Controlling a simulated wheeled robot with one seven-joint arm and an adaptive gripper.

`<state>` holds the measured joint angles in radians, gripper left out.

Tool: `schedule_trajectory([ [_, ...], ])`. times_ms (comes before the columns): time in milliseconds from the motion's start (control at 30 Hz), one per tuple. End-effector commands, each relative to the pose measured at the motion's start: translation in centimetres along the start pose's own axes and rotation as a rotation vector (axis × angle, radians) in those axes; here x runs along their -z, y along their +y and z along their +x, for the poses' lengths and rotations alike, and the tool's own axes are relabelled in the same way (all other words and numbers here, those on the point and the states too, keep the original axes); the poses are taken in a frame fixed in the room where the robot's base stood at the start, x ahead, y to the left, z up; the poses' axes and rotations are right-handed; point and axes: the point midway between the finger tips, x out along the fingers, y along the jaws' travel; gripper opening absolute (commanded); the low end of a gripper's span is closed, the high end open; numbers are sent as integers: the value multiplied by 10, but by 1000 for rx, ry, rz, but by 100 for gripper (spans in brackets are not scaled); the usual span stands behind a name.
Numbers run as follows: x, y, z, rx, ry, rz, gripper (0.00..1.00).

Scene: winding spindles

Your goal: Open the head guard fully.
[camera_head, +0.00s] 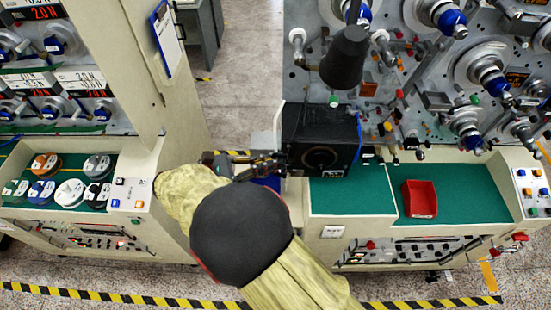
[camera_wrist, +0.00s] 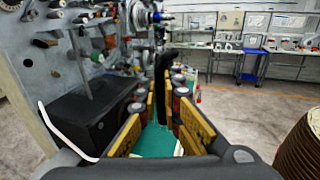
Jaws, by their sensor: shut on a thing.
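The winding head is a black box (camera_head: 318,142) with a round dark disc on it, at the left end of the right-hand machine. A pale upright panel (camera_head: 278,128), which looks like the head guard, stands at the box's left side; how far it is open I cannot tell. My gripper (camera_head: 262,166) is beside the box's lower left, partly hidden by my arm. In the wrist view my gripper (camera_wrist: 163,100) has its yellow-padded fingers on both sides of a black upright bar (camera_wrist: 167,75), probably the guard's handle. The black box (camera_wrist: 92,118) shows to their left.
A green worktop (camera_head: 350,195) with a red tray (camera_head: 420,198) lies right of my gripper. Spindles and knobs crowd the grey panel above. A second machine with several spools (camera_head: 70,190) stands left. A pale floor gap (camera_head: 245,100) separates the machines.

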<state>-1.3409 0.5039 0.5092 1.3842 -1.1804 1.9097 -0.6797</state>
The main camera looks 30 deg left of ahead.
Motion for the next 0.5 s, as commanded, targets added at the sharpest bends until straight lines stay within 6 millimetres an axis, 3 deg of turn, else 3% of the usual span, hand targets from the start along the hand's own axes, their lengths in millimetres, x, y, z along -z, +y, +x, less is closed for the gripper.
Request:
schedule_trajectory([
  [267, 0, 2, -3, -9, 4, 3, 0],
  [300, 0, 2, -3, -9, 4, 4, 8],
  [500, -1, 2, -2, -8, 3, 4, 19],
])
